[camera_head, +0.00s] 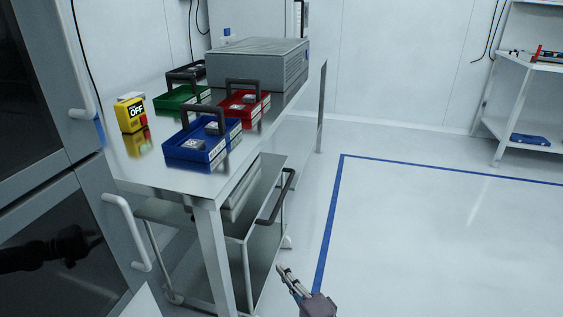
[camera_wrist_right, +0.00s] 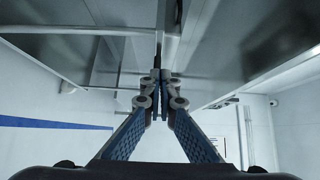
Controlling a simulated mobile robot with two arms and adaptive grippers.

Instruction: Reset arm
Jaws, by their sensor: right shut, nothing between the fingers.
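My right gripper (camera_head: 290,280) is at the bottom of the head view, in front of the table's near right side and over the floor. It is shut and empty. In the right wrist view its two fingers (camera_wrist_right: 160,82) meet at the tips with nothing between them. The left gripper does not show in the head view. A dark arm-like shape shows at the left on the glossy dark cabinet door; I cannot tell for sure whether it is a reflection.
A metal table (camera_head: 190,178) holds blue (camera_head: 222,147), red (camera_head: 236,113) and green (camera_head: 170,101) trays, a yellow OFF box (camera_head: 130,114) and a grey unit (camera_head: 258,66). A cart (camera_head: 270,262) stands beneath. A shelf (camera_head: 520,129) is far right. Floor inside the blue line (camera_head: 329,220) is clear.

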